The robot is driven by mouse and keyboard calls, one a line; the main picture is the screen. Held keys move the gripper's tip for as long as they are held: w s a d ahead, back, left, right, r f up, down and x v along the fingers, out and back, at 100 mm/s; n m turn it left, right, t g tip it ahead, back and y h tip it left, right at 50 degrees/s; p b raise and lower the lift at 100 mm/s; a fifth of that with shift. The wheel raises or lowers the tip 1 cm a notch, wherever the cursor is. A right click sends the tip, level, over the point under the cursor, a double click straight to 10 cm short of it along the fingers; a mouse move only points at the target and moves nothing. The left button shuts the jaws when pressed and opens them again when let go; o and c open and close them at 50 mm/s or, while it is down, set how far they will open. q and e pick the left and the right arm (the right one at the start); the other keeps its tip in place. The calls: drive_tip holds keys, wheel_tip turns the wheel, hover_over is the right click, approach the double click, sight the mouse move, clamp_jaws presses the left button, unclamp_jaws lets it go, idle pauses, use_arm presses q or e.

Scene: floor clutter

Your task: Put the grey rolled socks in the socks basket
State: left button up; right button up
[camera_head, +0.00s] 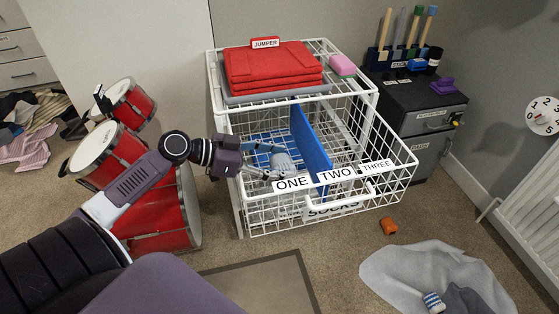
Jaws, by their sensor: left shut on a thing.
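The white wire basket (400,182) is pulled out of the rack and carries a partly hidden SOCKS label (333,209). Labels ONE (291,184), TWO (336,174) and THREE (377,166) sit along its front rim. A blue divider (310,142) stands upright inside. My left gripper (276,162) reaches in from the left, left of the divider, behind label ONE. It is shut on the grey rolled socks (283,161), which sit between its fingertips. I cannot tell whether the socks touch the basket floor. My right gripper is not in view.
Folded red jumpers (272,65) and a pink block (342,65) lie on the rack top. Red drums (165,205) stand left, close to my left arm. A grey cloth (400,270) with a striped roll (434,302) and an orange object (388,226) lie on the floor.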

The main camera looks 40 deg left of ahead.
use_arm(q)
drive_tip(key=o, duration=1.2)
drive_tip(key=v, duration=1.2)
